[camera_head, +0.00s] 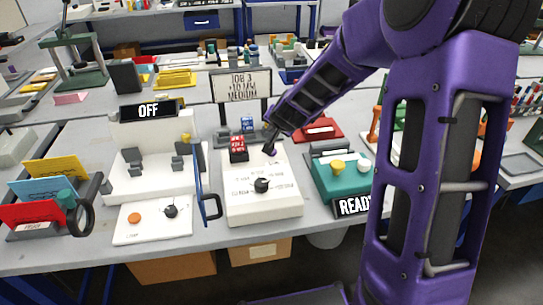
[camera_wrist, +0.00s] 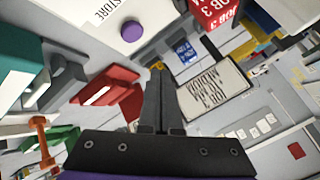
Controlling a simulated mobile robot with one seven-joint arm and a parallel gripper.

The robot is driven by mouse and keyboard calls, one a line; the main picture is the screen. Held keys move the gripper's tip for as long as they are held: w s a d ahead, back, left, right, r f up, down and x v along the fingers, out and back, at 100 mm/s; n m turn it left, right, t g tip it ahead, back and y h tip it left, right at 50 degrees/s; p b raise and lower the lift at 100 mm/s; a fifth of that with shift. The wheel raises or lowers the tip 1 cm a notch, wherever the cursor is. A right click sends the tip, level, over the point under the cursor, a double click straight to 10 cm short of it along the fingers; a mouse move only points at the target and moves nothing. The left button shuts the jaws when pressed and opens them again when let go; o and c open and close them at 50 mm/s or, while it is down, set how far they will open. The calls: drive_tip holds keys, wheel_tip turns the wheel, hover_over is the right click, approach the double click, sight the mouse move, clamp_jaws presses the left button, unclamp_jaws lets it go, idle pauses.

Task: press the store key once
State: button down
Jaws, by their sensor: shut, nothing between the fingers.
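The store key is a round purple button (camera_wrist: 132,31) on a white panel, with the word STORE printed beside it in the wrist view. In the head view the store key (camera_head: 272,153) shows small at the back right of the white plotter unit (camera_head: 262,208). My gripper (camera_wrist: 158,70) is shut and empty, its fingertips apart from the key in the wrist picture. In the head view my gripper (camera_head: 270,138) is just behind and above the key. I cannot tell the exact gap.
A red JOB 3 block (camera_head: 239,149) and a black knob (camera_head: 262,185) stand on the same unit. A sign board (camera_head: 241,86) stands behind. A teal unit (camera_head: 340,176) with a READY display is at the right, and a white unit (camera_head: 150,172) at the left.

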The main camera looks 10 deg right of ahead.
wheel_tip(320, 180, down, 5)
drive_tip(key=shift+r+b, duration=0.2)
drive_tip(key=shift+b, duration=0.8)
drive_tip(key=shift+f, duration=0.1)
idle(1.1)
drive_tip(key=shift+f, duration=0.45)
drive_tip(key=shift+f, duration=0.45)
idle(0.5)
idle(0.3)
drive_tip(key=shift+r+p, duration=0.55)
drive_tip(key=shift+r, duration=0.35)
drive_tip(key=shift+r+p, duration=1.7)
drive_tip(key=shift+r, duration=0.8)
